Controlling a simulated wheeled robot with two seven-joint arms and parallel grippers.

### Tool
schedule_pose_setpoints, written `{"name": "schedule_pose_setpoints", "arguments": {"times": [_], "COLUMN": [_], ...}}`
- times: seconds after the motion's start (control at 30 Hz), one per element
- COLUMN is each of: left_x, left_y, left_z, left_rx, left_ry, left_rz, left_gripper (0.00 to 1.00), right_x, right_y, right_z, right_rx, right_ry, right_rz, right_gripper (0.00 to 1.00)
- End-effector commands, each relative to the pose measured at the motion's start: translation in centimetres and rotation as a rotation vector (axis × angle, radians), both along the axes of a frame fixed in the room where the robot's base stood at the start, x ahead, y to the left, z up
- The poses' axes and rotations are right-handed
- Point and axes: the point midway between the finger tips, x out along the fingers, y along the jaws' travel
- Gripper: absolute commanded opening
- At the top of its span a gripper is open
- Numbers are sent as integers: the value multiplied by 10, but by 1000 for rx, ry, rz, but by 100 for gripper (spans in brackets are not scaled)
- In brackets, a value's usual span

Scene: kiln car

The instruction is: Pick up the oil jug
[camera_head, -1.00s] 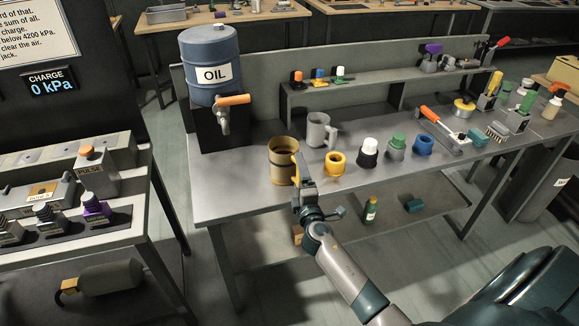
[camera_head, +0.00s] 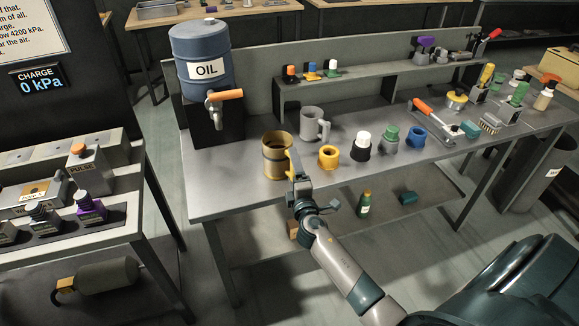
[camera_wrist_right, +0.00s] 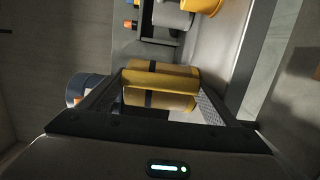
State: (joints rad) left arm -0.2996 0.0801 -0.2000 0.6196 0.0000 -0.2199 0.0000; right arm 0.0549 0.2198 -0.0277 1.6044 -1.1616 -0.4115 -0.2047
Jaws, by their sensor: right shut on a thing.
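The oil jug (camera_head: 275,160) is a brass-yellow mug-like vessel with a dark inside, a band and a handle on its right. It is upright at the front edge of the grey workbench and seems to stand on it. My right gripper (camera_head: 293,178) is at the handle, shut on the jug. In the right wrist view the jug (camera_wrist_right: 160,85) lies between the two fingers and hides what is behind it. My left gripper is not in view.
A blue oil drum (camera_head: 203,60) with an orange-handled tap (camera_head: 224,97) stands behind on the left. A grey mug (camera_head: 312,123), a yellow ring (camera_head: 328,157) and several capped parts stand right of the jug. A raised shelf (camera_head: 385,72) runs along the back.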

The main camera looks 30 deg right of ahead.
Motion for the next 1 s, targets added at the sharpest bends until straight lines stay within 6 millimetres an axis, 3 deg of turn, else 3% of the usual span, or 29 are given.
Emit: {"name": "schedule_pose_setpoints", "arguments": {"times": [0.27,0.47,1.0], "left_x": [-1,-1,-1], "left_y": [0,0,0], "left_z": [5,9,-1], "left_rx": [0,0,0], "left_ry": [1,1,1], "left_rz": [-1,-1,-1], "left_gripper": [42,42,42], "right_x": [1,1,-47], "right_y": [0,0,-83], "right_z": [18,47,98], "right_rx": [-1,-1,-5], "right_ry": [-5,-7,-4], "right_rz": [1,3,2], "right_gripper": [21,21,21]}}
